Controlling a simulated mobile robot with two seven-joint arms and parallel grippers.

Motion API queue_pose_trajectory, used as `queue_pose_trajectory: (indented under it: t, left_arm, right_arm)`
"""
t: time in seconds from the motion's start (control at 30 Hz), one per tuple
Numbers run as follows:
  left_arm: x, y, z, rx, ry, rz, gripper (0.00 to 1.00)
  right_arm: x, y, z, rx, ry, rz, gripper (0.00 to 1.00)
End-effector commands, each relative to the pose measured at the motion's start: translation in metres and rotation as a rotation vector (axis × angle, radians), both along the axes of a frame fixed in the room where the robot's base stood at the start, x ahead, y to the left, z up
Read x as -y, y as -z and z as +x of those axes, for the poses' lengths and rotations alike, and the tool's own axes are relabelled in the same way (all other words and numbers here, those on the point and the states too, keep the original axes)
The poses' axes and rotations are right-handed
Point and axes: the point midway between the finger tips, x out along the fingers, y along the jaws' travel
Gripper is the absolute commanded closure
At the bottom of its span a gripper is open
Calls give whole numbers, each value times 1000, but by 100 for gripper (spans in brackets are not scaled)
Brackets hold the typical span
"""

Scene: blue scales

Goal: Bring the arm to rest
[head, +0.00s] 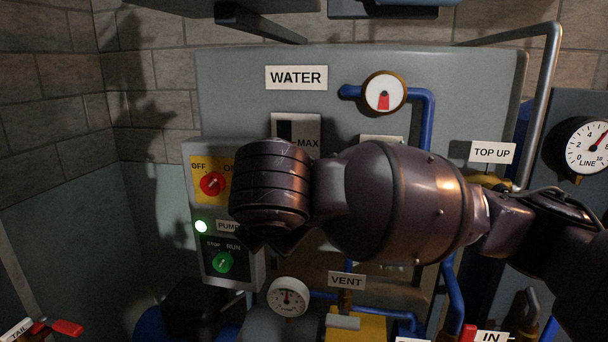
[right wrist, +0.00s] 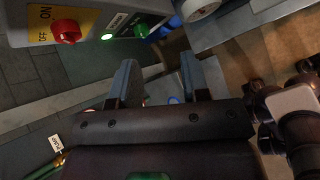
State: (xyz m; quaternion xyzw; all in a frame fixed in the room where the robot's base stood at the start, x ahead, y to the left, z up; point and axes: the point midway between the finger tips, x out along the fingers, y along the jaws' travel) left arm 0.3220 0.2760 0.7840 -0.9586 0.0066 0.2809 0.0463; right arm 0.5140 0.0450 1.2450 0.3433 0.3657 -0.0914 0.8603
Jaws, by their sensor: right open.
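My right arm (head: 405,200) comes in from the right in the head view, across the front of the grey water tank panel. Its rounded dark end hides my right gripper's fingers in that view. In the right wrist view my right gripper (right wrist: 158,70) is open, its two grey fingers apart with nothing between them. The fingers are below the pump control box, which shows at the top left of the wrist view (right wrist: 92,40). My left gripper is in neither view.
Blue pipes, a vent gauge (head: 288,297) and a line gauge (head: 588,146) stand around the arm.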

Motion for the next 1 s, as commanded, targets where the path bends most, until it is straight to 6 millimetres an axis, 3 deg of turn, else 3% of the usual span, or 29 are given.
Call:
queue_pose_trajectory:
  t: [0.47, 0.77, 1.0]
  left_arm:
    - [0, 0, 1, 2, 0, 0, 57]
    - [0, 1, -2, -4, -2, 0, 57]
    - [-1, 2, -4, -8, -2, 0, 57]
  right_arm:
    - [21, 94, -22, -244, 215, 427, 58]
    - [53, 147, -38, -378, 459, 693, 58]
    - [89, 191, -54, -458, 707, 880, 58]
